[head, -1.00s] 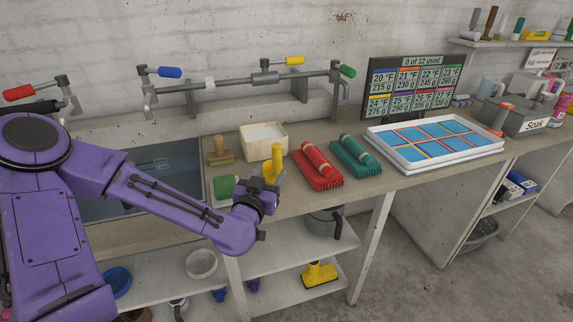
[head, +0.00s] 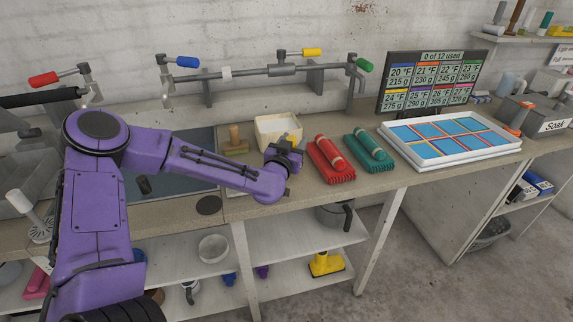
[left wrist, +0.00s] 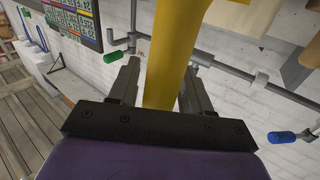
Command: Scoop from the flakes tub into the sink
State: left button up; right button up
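The flakes tub (head: 262,130) is a cream, open box with pale contents, standing on the counter right of the sink. The sink (head: 190,141) is a blue-grey basin, partly hidden by my left arm. My left gripper (head: 288,150) is at the tub's front right side. In the left wrist view its fingers (left wrist: 160,92) stand on both sides of a yellow handle (left wrist: 170,60), seemingly the scoop's, and look closed on it. A little of the yellow scoop (head: 298,143) shows in the head view; its bowl is hidden. My right gripper is out of view.
A wooden-handled brush (head: 235,143) stands between sink and tub. A white tray of blue panels (head: 440,140) is farther right. A pipe with coloured handles (head: 270,70) runs behind.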

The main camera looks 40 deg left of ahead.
pick_arm(q)
grip_shut()
jog(key=shift+r, duration=0.1)
